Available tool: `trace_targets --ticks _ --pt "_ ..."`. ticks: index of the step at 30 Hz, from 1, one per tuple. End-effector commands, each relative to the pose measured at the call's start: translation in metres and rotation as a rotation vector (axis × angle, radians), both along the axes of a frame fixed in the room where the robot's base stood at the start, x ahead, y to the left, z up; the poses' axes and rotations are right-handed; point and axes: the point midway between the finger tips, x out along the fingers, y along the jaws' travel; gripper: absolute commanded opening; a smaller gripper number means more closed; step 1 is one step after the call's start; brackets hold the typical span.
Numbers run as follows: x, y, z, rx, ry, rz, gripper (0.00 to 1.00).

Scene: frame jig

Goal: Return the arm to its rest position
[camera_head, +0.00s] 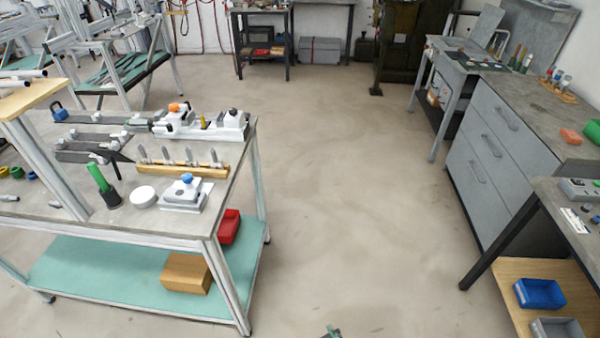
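At the bottom edge, a little right of the middle, a small dark and green tip shows over the floor. It may be the end of my gripper (332,332), but nearly all of it is cut off by the frame. Its fingers cannot be made out, nor whether it holds anything. It appears apart from the workbench (140,232) on the left. The rest of my arm is out of view.
The workbench carries a frame jig (205,125), a pin rack (180,170), a white clamp block (184,194) and a green-handled tool (98,178). A grey drawer cabinet (495,150) and a dark-legged table (500,248) stand right. The floor between (340,180) is clear.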

Motion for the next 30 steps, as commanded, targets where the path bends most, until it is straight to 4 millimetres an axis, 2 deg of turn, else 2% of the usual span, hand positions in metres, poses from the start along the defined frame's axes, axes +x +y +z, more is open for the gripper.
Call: trace_targets --ticks 1,7,14,20,30 --pt "-0.015 -0.012 -0.003 0.008 -0.015 -0.026 0.70" --pt "-0.063 -0.049 0.004 0.042 -0.107 -0.116 0.70" --pt "-0.120 -0.083 0.030 0.079 -0.216 -0.212 0.70" --pt "-0.169 -0.107 0.065 0.108 -0.313 -0.285 0.70" --pt "-0.241 -0.131 0.148 0.154 -0.476 -0.391 0.70"
